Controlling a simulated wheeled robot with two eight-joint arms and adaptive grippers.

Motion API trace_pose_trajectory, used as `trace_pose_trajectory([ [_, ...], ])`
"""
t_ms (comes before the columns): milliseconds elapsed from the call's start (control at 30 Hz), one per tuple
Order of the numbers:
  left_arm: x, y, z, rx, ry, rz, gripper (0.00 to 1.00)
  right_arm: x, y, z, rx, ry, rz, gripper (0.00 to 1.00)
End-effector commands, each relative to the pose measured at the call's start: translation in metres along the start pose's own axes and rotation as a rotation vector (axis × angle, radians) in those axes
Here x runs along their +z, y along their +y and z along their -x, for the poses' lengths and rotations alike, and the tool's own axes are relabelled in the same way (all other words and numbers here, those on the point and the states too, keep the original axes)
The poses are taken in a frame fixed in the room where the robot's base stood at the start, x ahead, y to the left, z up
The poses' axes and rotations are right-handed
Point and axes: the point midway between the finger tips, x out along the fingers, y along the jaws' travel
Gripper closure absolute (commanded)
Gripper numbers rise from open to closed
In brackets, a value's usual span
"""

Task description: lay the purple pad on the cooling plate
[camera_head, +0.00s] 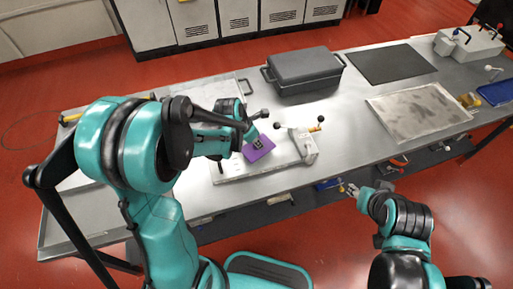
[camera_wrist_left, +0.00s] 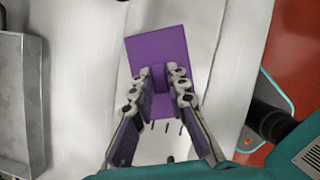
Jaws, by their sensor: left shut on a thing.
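The purple pad (camera_head: 258,148) is a flat, roughly rectangular piece, over a pale, long plate (camera_head: 232,172) that looks like the cooling plate. In the left wrist view the pad (camera_wrist_left: 157,52) shows a small raised purple tab, and my left gripper (camera_wrist_left: 159,82) is shut on that tab. In the head view my left gripper (camera_head: 251,143) is above the pad, covering part of it. Whether the pad touches the plate or hovers just above it, I cannot tell. My right gripper (camera_head: 347,188) is by the table's front edge, apart from the pad; its fingers are too small to judge.
A clamp-like fixture (camera_head: 303,142) with black knobs stands at the plate's right end. A dark lidded box (camera_head: 305,72) and a black mat (camera_head: 390,64) lie behind. A worn grey panel (camera_head: 420,112) lies at the right. Bare tabletop (camera_head: 345,125) shows between fixture and panel.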

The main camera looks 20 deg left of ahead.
Motion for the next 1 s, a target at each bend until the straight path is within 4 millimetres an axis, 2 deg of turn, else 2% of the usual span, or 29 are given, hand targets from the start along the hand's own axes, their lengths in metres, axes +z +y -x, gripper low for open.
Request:
trace_pose_trajectory([
  [33,-0.004,0.0,-0.011,0.0,0.0,0.0,1.0,0.004,0.0,-0.006,0.0,0.0,0.0,0.6],
  [167,-0.011,0.0,-0.028,0.0,0.0,0.0,1.0,0.009,0.0,-0.013,0.0,0.0,0.0,0.6],
  [567,-0.013,0.0,-0.033,0.0,0.0,0.0,1.0,0.011,0.0,-0.015,0.0,0.0,0.0,0.6],
  [600,-0.012,0.0,-0.031,0.0,0.0,0.0,0.75,0.01,0.0,-0.014,0.0,0.0,0.0,0.6],
  [633,-0.012,0.0,-0.031,0.0,0.0,0.0,0.67,0.01,0.0,-0.014,0.0,0.0,0.0,0.6],
  [667,-0.012,0.0,-0.031,0.0,0.0,0.0,0.65,0.01,0.0,-0.014,0.0,0.0,0.0,0.6],
  [1000,-0.011,0.0,-0.028,0.0,0.0,0.0,0.65,0.008,0.0,-0.011,0.0,0.0,0.0,0.6],
])
